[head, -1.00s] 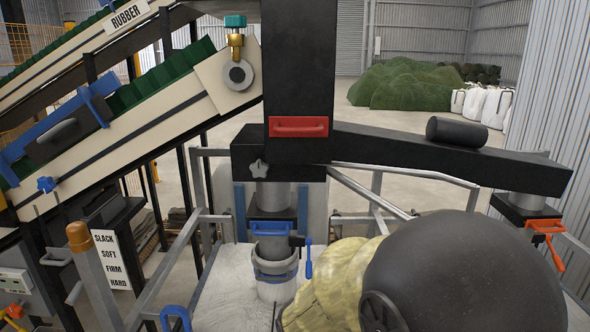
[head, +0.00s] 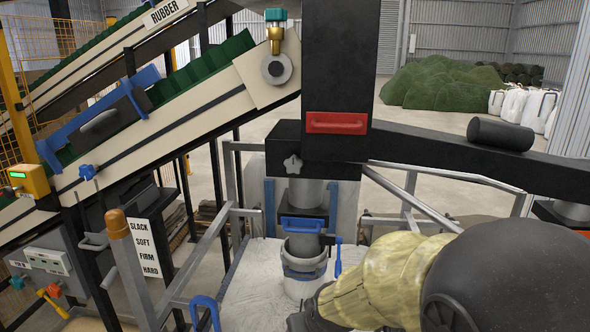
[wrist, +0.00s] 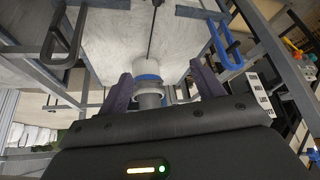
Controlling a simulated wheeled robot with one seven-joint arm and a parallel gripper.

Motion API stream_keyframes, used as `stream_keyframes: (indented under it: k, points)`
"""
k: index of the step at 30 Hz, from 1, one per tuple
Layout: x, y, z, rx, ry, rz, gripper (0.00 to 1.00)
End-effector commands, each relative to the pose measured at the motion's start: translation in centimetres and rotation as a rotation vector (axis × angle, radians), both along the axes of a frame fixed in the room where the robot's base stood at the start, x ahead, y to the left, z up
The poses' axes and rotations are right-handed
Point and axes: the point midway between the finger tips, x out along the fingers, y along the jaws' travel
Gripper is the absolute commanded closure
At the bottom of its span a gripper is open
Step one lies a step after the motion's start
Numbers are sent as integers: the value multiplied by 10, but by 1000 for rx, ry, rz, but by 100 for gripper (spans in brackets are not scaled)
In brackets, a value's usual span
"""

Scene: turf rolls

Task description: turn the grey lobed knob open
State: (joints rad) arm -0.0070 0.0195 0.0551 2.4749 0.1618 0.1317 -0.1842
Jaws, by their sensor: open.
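The grey lobed knob (head: 293,164) is a small star-shaped knob on the front of the black housing (head: 268,155), left of the red handle, in the head view. I cannot make it out in the wrist view. My arm reaches in from the lower right of the head view, low and well below the knob. My gripper (wrist: 165,82) shows in the wrist view with its two fingers apart and nothing held between them. A grey spout with a blue ring (wrist: 148,80) appears beyond the fingers.
Below the knob are a blue handle (head: 302,225), a clamped spout (head: 304,258) and a white bag top. Grey rails (head: 205,250) and an orange-capped post (head: 118,228) stand to the left. A conveyor (head: 150,125) slopes at left.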

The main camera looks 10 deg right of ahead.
Motion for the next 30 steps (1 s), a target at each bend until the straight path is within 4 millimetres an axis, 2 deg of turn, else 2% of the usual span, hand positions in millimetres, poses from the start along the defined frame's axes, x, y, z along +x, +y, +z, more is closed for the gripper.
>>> stream_keyframes:
  k: [1, 3, 6, 9, 12, 15, 18, 22, 30]
  points:
    - [27, 10, 13, -2, -104, 24, 33]
    - [62, 21, 38, -17, -262, 49, 33]
    - [106, 33, 80, -63, -482, 54, 33]
    - [139, 38, 125, -133, -680, 24, 33]
    - [159, 38, 167, -223, -842, -40, 33]
    - [168, 33, 200, -311, -944, -118, 33]
    - [169, 28, 218, -373, -992, -177, 33]
    - [169, 24, 226, -406, -1009, -207, 33]
    - [169, 24, 226, -406, -1008, -206, 33]
